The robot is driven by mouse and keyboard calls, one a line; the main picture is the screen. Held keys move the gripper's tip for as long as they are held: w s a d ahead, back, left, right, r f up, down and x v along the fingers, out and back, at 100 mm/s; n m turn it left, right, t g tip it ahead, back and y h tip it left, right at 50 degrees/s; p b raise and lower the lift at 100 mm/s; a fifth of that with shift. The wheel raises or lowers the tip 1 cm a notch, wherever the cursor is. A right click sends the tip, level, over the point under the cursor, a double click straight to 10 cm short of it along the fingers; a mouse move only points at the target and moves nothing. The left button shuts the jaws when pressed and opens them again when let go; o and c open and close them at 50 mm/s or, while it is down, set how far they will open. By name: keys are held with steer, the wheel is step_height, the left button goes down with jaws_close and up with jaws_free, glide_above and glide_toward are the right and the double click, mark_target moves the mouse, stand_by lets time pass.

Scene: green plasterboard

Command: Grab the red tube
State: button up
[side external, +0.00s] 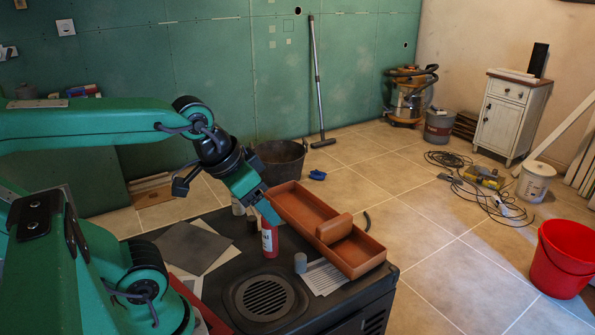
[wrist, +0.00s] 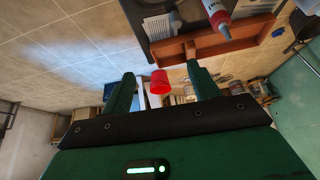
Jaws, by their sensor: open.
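The red tube (side external: 269,241), with white lettering, stands upright on the dark work surface, left of the long brown tray. Its red and white body also shows at the top of the wrist view (wrist: 219,18), cut off by the frame edge. My gripper (side external: 267,210) is open and empty, pointing down close to the tube's top in the side view. In the wrist view my gripper (wrist: 160,72) has its two fingers apart, and the tube lies beyond the right finger, not between them. I cannot tell whether a finger touches it.
The brown tray (side external: 357,266) holds a brown block. A small grey cylinder (side external: 300,263) stands right of the tube, near a round grille (side external: 265,297) and a printed sheet (side external: 325,278). Small containers stand behind the tube. A red bucket (side external: 562,260) is on the floor.

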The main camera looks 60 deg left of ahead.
steer(key=w+a+f+g, duration=0.3)
steer(key=w+a, duration=0.2)
steer(key=a, duration=0.1)
steer(key=g, duration=0.3)
glide_toward(270, 229)
steer(key=shift+w+a+f, duration=0.1)
steer(key=shift+a+f, duration=0.1)
steer(key=shift+a, duration=0.55)
steer(key=shift+f, duration=0.15)
steer(key=shift+f, duration=1.2)
steer(key=shift+f, duration=0.1)
steer(key=shift+w+a+f, duration=0.1)
steer(key=shift+a+f, duration=0.05)
steer(key=shift+f, duration=2.35)
steer(key=shift+c, duration=0.2)
